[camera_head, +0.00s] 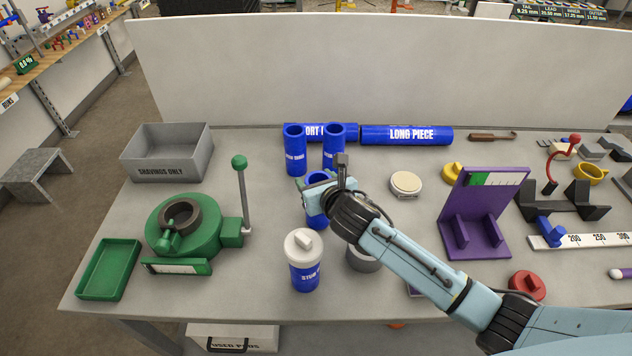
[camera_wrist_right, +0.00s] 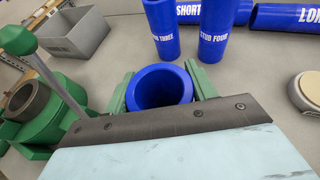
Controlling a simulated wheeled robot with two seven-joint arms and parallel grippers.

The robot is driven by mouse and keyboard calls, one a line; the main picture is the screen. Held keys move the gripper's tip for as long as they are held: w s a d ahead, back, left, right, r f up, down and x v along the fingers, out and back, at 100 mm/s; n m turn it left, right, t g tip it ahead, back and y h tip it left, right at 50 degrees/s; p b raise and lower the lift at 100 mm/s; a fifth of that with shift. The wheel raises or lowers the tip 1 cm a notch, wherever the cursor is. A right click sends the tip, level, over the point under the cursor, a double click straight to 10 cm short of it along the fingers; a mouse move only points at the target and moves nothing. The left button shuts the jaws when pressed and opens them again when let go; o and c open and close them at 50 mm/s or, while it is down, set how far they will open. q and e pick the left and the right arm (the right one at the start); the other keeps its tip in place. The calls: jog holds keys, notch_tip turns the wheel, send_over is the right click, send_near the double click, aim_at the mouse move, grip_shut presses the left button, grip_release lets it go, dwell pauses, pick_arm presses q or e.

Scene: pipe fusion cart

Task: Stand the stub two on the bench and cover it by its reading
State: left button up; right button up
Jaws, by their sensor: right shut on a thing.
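My right gripper (camera_head: 318,184) is shut on an upright blue stub (camera_head: 317,221). In the right wrist view the green fingers sit on either side of its open top (camera_wrist_right: 160,88). The side of this stub that shows carries no readable label, and I cannot tell whether its base touches the bench (camera_head: 250,290). A blue stub (camera_head: 305,277) wearing a white cap (camera_head: 304,245) stands in front; its number is not readable. Uncovered stub three (camera_head: 295,152) and stub four (camera_head: 334,148) stand behind, named by their labels in the wrist view (camera_wrist_right: 163,32). My left gripper is out of view.
A grey cylinder (camera_head: 362,262) is partly behind my right arm. A cream-topped disc (camera_head: 406,183), yellow cap (camera_head: 452,173), red cap (camera_head: 527,285) and purple stand (camera_head: 470,215) lie right. The green lever fixture (camera_head: 185,230), green tray (camera_head: 108,270) and shavings box (camera_head: 166,155) are left.

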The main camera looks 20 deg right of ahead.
jog(key=shift+f, duration=0.15)
jog(key=shift+f, duration=0.15)
jog(key=o, duration=1.5)
jog(key=shift+o, duration=0.2)
jog(key=v, duration=1.2)
jog(key=shift+r+p, duration=0.2)
jog(key=shift+p, duration=0.25)
